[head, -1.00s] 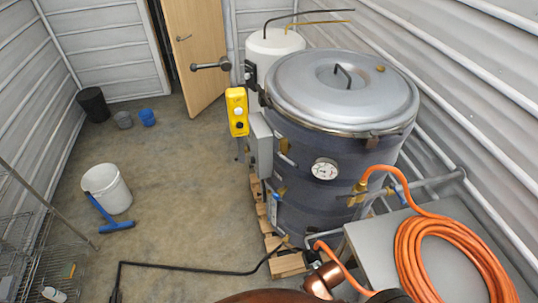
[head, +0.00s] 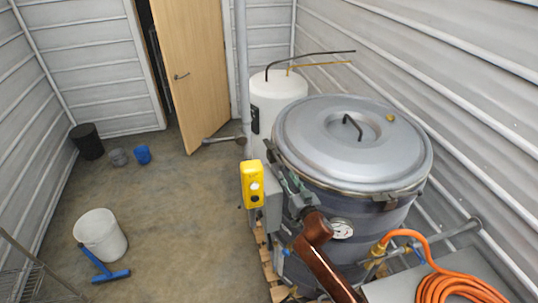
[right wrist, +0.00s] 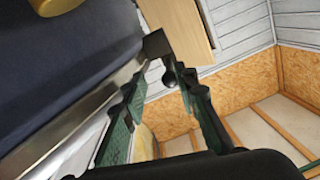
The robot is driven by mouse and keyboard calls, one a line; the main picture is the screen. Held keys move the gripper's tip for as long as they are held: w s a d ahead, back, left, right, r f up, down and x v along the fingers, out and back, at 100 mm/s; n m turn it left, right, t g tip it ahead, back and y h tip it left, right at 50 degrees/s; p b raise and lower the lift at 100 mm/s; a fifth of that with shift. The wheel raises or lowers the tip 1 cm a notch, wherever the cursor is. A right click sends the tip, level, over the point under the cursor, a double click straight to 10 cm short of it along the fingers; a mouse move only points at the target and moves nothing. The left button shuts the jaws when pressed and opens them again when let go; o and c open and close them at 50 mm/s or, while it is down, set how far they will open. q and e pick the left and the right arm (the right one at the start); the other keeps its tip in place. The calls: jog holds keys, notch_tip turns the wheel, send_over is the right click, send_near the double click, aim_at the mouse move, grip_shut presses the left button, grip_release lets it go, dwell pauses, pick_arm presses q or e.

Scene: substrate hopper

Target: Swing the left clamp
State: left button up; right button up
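The large grey drum (head: 385,220) stands on a pallet with its round metal lid (head: 400,165) on. My right gripper (head: 278,165) is at the left edge of the lid, its arm reaching up from the bottom. In the right wrist view the two green-lined fingers (right wrist: 153,80) are apart. A dark block (right wrist: 156,45), likely the left clamp, shows at the fingertips beside the silver rim band (right wrist: 80,115). A small dark knob (right wrist: 168,78) sits close to the right finger. I cannot tell whether the fingers touch the clamp. Another clamp (head: 385,198) is at the lid's front rim. My left gripper is out of view.
A yellow control box (head: 252,185) is close left of my right gripper. The dial gauge (head: 341,229) is just right of my forearm. An orange hose (head: 455,288) lies coiled at lower right.

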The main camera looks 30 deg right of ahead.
aim_at(279, 160)
jog(key=w+r+p, duration=0.1)
jog(key=w+r, duration=0.1)
jog(key=shift+w+d+r+t, duration=0.1)
jog(key=shift+w+r+t, duration=0.2)
jog(key=shift+w+t, duration=0.1)
jog(key=w, duration=0.3)
jog(key=shift+w+f+p, duration=0.3)
jog(key=shift+w+f, duration=0.15)
jog(key=shift+w, duration=0.5)
jog(key=shift+d, duration=0.2)
jog(key=shift+w, duration=0.25)
grip_shut()
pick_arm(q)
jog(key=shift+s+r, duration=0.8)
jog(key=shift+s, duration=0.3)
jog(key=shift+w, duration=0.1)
